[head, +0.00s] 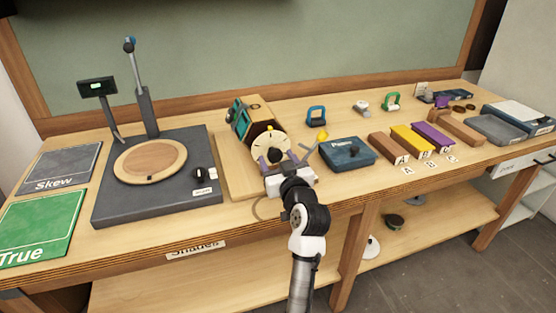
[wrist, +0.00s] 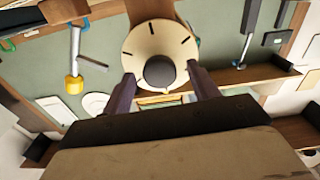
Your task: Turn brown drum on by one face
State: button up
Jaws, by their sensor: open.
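The brown drum (head: 262,106) lies on its side on a wooden base at the middle of the bench. Teal panels show on its left side. A cream round dial (head: 268,142) with black marks forms its near end. The dial (wrist: 145,42) also shows in the wrist view, with a dark knob (wrist: 160,72) at its centre. My gripper (head: 278,160) is in front of the dial. In the wrist view my gripper (wrist: 163,88) is open, with one finger on each side of the knob. I cannot tell whether either finger touches it. The drum's body is largely hidden there.
A dark unit with a round wooden turntable (head: 150,161) stands left of the drum. A yellow-tipped tool (head: 322,136) and a blue box (head: 347,151) are close on the right. Coloured blocks (head: 410,139) lie farther right. Green and grey panels lie at far left.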

jog(key=shift+c, duration=0.4)
jog(key=c, duration=0.9)
jog(key=shift+m, duration=0.3)
jog(key=o, duration=1)
jog(key=b+v, duration=0.4)
jog(key=v, duration=1)
